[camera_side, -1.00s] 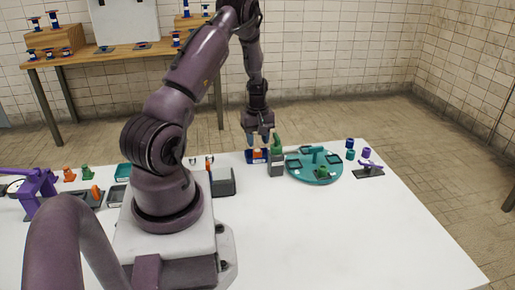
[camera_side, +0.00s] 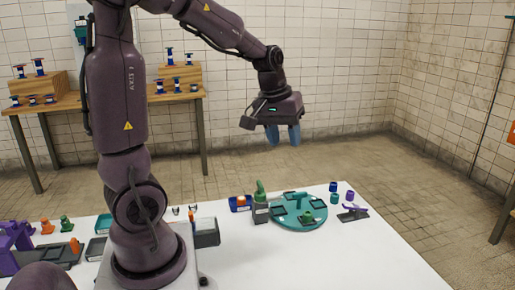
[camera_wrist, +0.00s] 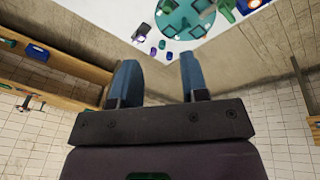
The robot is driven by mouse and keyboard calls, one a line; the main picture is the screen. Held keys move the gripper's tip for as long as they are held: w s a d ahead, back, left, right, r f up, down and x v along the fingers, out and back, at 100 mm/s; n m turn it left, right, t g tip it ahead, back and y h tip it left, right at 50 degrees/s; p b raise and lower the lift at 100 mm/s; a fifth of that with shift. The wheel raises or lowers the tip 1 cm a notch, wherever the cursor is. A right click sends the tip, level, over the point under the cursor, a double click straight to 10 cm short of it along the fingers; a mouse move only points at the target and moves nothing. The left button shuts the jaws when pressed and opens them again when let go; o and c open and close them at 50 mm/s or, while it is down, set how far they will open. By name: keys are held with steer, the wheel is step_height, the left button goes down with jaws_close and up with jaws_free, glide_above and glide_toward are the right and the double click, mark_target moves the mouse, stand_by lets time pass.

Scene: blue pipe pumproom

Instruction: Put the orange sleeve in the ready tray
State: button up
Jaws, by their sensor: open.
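A small orange piece (camera_side: 241,201), which looks like the orange sleeve, sits in a blue tray (camera_side: 233,208) at the back edge of the white table; it is too small to make out its exact pose. I cannot read a label that names this tray as the ready tray. Another orange piece (camera_side: 75,244) stands on a dark grey base at the left. My gripper (camera_side: 283,142) is open and empty, high above the table and up to the right of the blue tray. Its blue fingers show apart with nothing between them in the wrist view (camera_wrist: 157,72).
A green-topped grey block (camera_side: 260,212) stands beside the blue tray, close to a teal round table (camera_side: 287,222). Blue and purple cylinders and a purple clamp (camera_side: 352,210) are at the right. A dark grey box (camera_side: 206,236) stands nearer. The front right tabletop is clear.

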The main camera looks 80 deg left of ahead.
steer(key=s+d+r+m+t, duration=0.1)
steer(key=s+d+r+m, duration=0.1)
steer(key=s+d+m, duration=0.3)
steer(key=s+d+r+m+t, duration=0.1)
steer(key=s+d+r+m, duration=0.2)
steer(key=d, duration=0.7)
steer(key=shift+s+d+m+t, duration=0.2)
steer(key=shift+s+m+t, duration=0.2)
steer(key=shift+s+m, duration=0.55)
